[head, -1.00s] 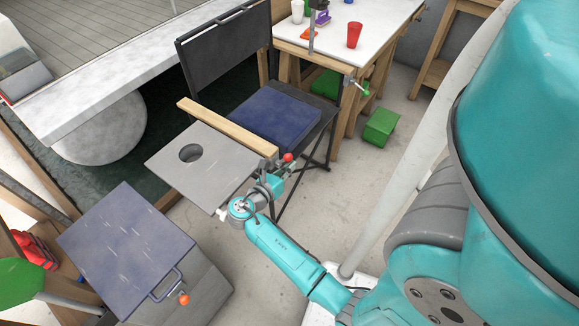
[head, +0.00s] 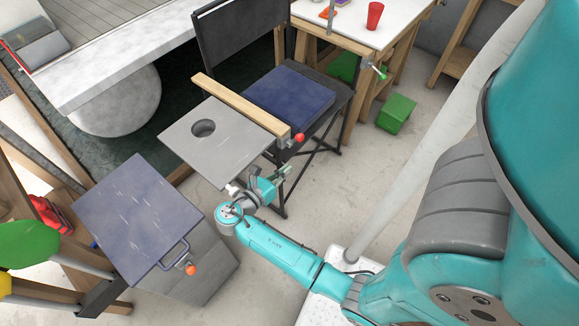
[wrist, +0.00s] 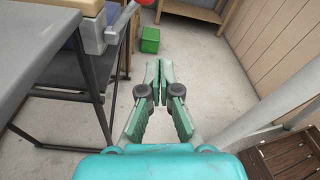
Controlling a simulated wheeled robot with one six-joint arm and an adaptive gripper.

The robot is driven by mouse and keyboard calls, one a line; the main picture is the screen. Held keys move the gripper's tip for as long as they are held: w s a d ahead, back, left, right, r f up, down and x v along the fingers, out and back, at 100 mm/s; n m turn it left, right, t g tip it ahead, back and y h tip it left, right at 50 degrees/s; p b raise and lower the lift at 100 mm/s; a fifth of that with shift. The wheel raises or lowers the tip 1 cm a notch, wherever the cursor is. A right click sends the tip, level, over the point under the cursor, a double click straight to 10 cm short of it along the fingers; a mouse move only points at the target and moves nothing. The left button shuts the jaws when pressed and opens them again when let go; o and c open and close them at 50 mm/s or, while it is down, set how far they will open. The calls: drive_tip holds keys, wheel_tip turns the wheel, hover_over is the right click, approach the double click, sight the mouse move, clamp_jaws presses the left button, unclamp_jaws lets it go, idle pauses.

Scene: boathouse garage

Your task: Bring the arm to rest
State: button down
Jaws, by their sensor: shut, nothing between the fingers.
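My gripper (head: 282,173) is at the end of my teal arm, low over the floor beside the grey board (head: 225,145) with a round hole. It is shut and empty, and its two green-grey fingers meet in the wrist view (wrist: 159,72). In the head view it is just below the red knob (head: 299,138) at the end of the wooden bar (head: 240,107). It looks apart from the board, though the exact gap is hard to tell.
A black chair (head: 240,40) with a blue seat stands behind the board. A blue-topped box (head: 135,215) is at lower left. A white table (head: 345,25) with a red cup (head: 375,15) is at the back. A green box (head: 396,114) lies on bare floor. A pale pole (head: 415,165) rises at right.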

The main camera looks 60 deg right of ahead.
drive_tip(key=shift+f, duration=0.1)
idle(0.6)
drive_tip(key=s+a+f+m+t+y, duration=0.2)
drive_tip(key=s+a+f+t+y, duration=0.55)
drive_tip(key=a+f+t, duration=0.3)
drive_tip(key=s+a+r+m+t+y, duration=0.3)
drive_tip(key=s+a+m+y, duration=0.15)
drive_tip(key=a, duration=0.35)
drive_tip(key=s+a+r+m+t+y, duration=0.2)
drive_tip(key=r+m, duration=0.3)
drive_tip(key=r, duration=0.5)
drive_tip(key=s+a+r+m+t+y, duration=0.1)
drive_tip(key=s+a+r+m+t, duration=0.2)
drive_tip(key=r, duration=0.8)
drive_tip(key=s+a+m, duration=0.2)
drive_tip(key=m, duration=0.1)
drive_tip(key=shift+s+r+t+y, duration=0.15)
drive_tip(key=shift+s+t+y, duration=0.05)
drive_tip(key=shift+t+y, duration=0.2)
